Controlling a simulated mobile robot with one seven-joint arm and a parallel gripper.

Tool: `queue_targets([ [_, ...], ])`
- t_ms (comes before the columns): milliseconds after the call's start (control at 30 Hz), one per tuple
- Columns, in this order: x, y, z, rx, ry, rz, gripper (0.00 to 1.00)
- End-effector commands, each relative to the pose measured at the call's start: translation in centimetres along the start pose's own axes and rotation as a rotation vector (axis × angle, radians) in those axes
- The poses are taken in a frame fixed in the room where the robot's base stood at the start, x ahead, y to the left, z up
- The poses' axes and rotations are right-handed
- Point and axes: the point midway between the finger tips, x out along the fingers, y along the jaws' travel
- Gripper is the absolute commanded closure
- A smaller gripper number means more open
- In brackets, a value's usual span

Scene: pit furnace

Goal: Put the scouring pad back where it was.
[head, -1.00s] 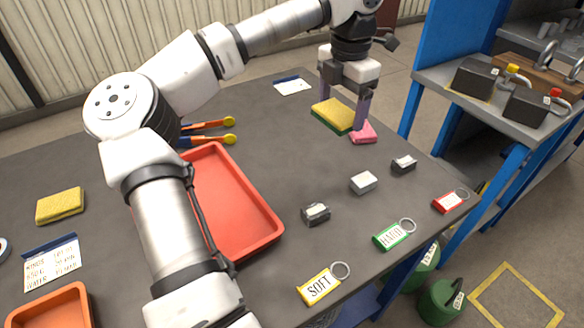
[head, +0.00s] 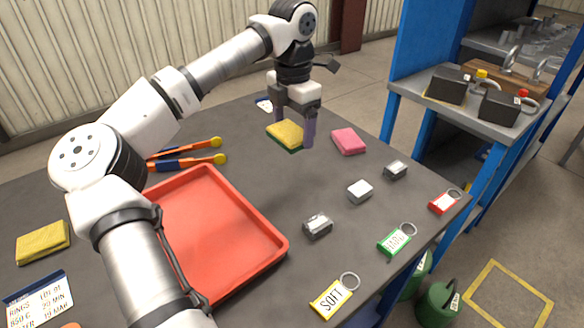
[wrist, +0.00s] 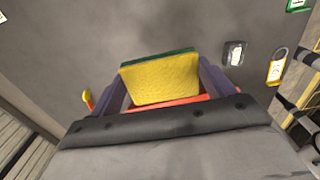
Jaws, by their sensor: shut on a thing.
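The yellow and green scouring pad (head: 286,132) is between the fingers of my gripper (head: 295,130), near the far side of the grey table. In the wrist view the pad (wrist: 160,80) fills the space between the two purple fingers (wrist: 163,88), yellow face toward the camera and green edge at the top. My gripper is shut on it. Its height above the table is hard to tell. A pink pad (head: 348,141) lies to the right of my gripper, apart from it. Another yellow pad (head: 43,241) lies at the far left.
A red tray (head: 275,243) stands at the table's middle, with orange-and-blue tongs (head: 190,160) behind it. Bare table lies between tray and pink pad.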

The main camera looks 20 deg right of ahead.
Motion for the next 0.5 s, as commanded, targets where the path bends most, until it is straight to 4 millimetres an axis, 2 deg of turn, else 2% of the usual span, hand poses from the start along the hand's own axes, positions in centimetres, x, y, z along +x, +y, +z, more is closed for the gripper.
queue_targets([
  [100, 3.1, -0.1, -0.1, 0.001, 0.001, -0.005, 0.37],
  [200, 5.2, -0.1, 0.0, 0.001, 0.000, -0.004, 0.37],
  [300, 6.5, -0.1, 0.0, 0.000, 0.000, -0.002, 0.37],
  [500, 7.9, 0.0, 0.0, -0.001, 0.000, 0.000, 0.37],
])
